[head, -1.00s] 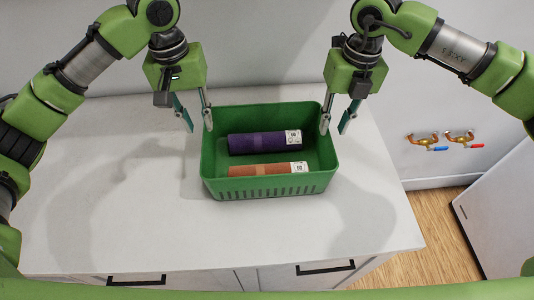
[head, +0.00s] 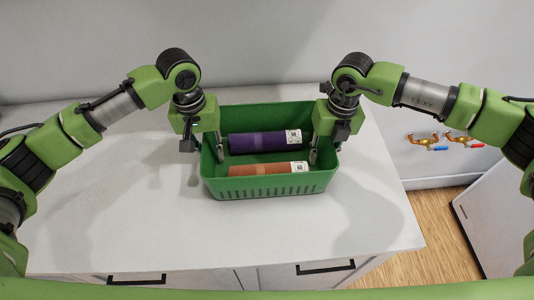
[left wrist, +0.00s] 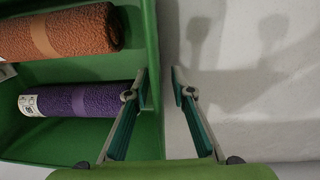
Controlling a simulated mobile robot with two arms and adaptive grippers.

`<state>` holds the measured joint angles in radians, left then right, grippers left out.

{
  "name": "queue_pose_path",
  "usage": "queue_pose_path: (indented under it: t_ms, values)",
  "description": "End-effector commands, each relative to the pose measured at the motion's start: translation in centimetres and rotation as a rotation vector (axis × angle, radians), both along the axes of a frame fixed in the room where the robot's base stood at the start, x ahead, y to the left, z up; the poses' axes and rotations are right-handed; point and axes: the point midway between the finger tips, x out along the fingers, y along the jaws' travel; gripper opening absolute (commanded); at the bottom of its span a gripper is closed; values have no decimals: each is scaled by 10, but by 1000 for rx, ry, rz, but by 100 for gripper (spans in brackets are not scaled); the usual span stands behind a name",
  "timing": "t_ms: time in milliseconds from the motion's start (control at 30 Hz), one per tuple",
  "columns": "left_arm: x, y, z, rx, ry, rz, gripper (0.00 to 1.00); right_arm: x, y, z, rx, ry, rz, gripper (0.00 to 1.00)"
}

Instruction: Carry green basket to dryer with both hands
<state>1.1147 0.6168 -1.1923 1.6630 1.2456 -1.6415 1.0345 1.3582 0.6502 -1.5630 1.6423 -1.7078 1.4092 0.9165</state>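The green basket (head: 270,188) stands on the white counter, with a purple rolled towel (head: 262,141) and an orange rolled towel (head: 262,169) lying inside. My left gripper (head: 207,160) is lowered at the basket's left wall. The left wrist view shows the left gripper (left wrist: 160,92) open, one finger inside the basket (left wrist: 152,45) and one outside, with a gap to the wall on the outer side. My right gripper (head: 326,150) is lowered at the right wall, its fingers apart on either side of the rim. The dryer cannot be made out for certain.
The white counter (head: 95,225) is clear around the basket, with drawers at its front edge. A white appliance or cabinet (head: 500,215) stands at the lower right, beyond a strip of wood floor (head: 440,225). Brass taps (head: 440,140) are on the wall at right.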

Motion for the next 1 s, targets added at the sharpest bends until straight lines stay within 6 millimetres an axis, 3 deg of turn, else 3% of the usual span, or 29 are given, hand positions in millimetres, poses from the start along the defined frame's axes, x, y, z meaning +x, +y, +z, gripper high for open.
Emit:
queue_pose_path:
  t_ms: [100, 200, 667, 1000]
  values:
    - [0, 0, 0, 0, 0, 0, 20, 0, 0, 0, 0, 0, 0, 20]
    - [0, 0, 0, 0, 0, 0, 0, 0, 0, 0, 0, 0, 0, 0]
    - [1, 0, 3, -2, -2, 0, 0, 1, 0, 4, 1, -2, 0, 0]
    - [1, 0, 23, -1, -2, 0, 0, 1, 0, 23, 1, -2, 0, 0]
